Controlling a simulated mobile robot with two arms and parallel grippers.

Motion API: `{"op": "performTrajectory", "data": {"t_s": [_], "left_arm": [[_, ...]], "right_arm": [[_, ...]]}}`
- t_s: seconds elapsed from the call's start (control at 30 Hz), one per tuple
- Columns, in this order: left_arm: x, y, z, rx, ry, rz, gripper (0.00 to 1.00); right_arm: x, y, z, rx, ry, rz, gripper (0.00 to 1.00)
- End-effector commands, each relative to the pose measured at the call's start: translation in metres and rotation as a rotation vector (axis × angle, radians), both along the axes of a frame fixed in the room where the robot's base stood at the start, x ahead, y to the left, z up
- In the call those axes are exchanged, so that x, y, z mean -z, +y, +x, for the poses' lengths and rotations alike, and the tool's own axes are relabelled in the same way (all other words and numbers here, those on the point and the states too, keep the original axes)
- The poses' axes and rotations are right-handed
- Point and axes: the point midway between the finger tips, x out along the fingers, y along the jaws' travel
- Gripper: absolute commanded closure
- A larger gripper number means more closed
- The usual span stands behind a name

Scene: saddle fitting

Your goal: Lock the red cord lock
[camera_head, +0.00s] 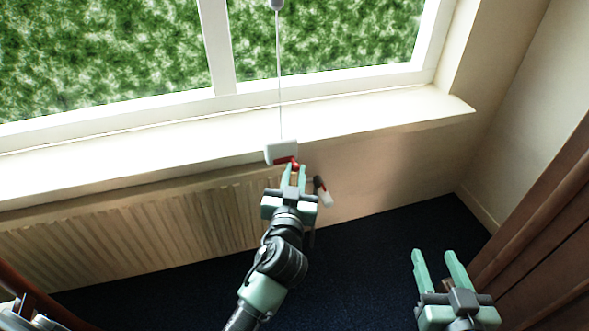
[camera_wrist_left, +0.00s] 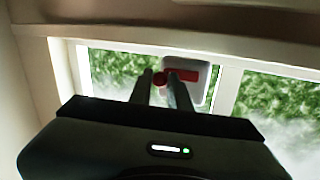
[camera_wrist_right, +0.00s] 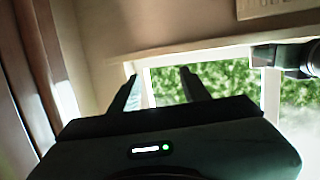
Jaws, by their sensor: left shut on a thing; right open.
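The cord lock is a white block (camera_head: 278,148) with a red lever (camera_head: 284,160), at the front edge of the window sill. A thin cord (camera_head: 279,75) runs up from it. My left gripper (camera_head: 294,170) is at the lever, shut on its red end. The left wrist view shows the white block (camera_wrist_left: 202,72), the red bar (camera_wrist_left: 186,76) and a round red knob (camera_wrist_left: 159,79) between the fingertips. The fingers hide part of the lever. My right gripper (camera_head: 437,252) is open and empty at the lower right, well away from the lock.
A ribbed radiator (camera_head: 150,235) lies below the sill (camera_head: 400,115). Brown wooden furniture (camera_head: 540,240) stands close to the right of my right gripper. Dark floor is clear between the arms.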

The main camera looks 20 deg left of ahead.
Motion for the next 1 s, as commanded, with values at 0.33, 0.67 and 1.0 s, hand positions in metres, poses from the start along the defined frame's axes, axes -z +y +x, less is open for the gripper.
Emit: {"op": "performTrajectory", "data": {"t_s": [0.33,0.67,1.0], "left_arm": [[0.002,0.000,0.000,0.000,0.036,0.050,1.00],[0.003,0.000,0.000,0.000,0.036,0.051,0.71],[0.002,0.000,-0.001,0.000,0.035,0.050,0.60]], "right_arm": [[0.041,-0.011,-0.020,0.015,0.225,-0.055,0.53],[0.042,-0.011,-0.020,0.015,0.228,-0.054,0.53],[0.042,-0.011,-0.020,0.015,0.227,-0.054,0.53]]}}
